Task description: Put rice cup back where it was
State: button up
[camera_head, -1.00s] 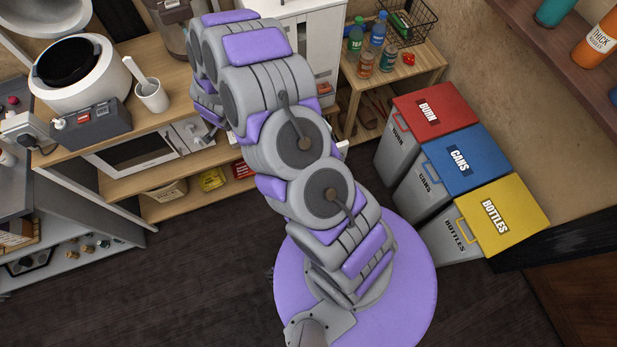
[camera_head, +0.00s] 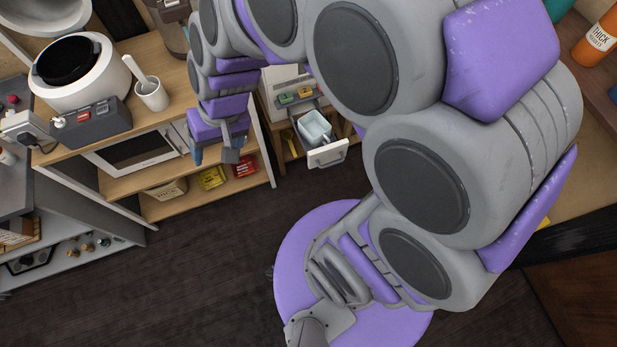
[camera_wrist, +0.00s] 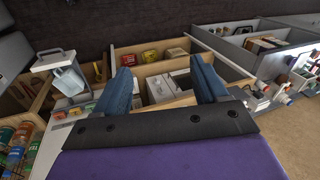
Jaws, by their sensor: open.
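A pale blue translucent cup (camera_head: 313,128), which looks like the rice cup, sits in the pulled-out white drawer (camera_head: 328,153). In the wrist view the cup (camera_wrist: 68,80) and the open drawer (camera_wrist: 52,60) show at the left. My gripper (camera_head: 213,155) hangs in front of the wooden shelf unit, left of the drawer and apart from the cup. In the wrist view its two blue fingers (camera_wrist: 165,90) are spread wide with nothing held between them.
A white rice cooker (camera_head: 82,75) and a white holder (camera_head: 152,97) with a paddle stand on the wooden counter. A microwave (camera_head: 135,150) and small packets (camera_head: 212,178) are below. The dark floor (camera_head: 190,250) is clear. My arm hides much of the right side.

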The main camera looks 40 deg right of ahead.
jog(key=s+d+r+g+h, duration=0.1)
jog(key=s+d, duration=0.3)
jog(key=s, duration=0.4)
jog(key=s+d+r+n+g+h, duration=0.1)
jog(key=s+d+r+h, duration=0.1)
jog(key=s+d, duration=0.3)
jog(key=s, duration=0.4)
jog(key=shift+s+d+r+g, duration=0.15)
jog(key=shift+s+d+g, duration=0.1)
jog(key=shift+g, duration=0.15)
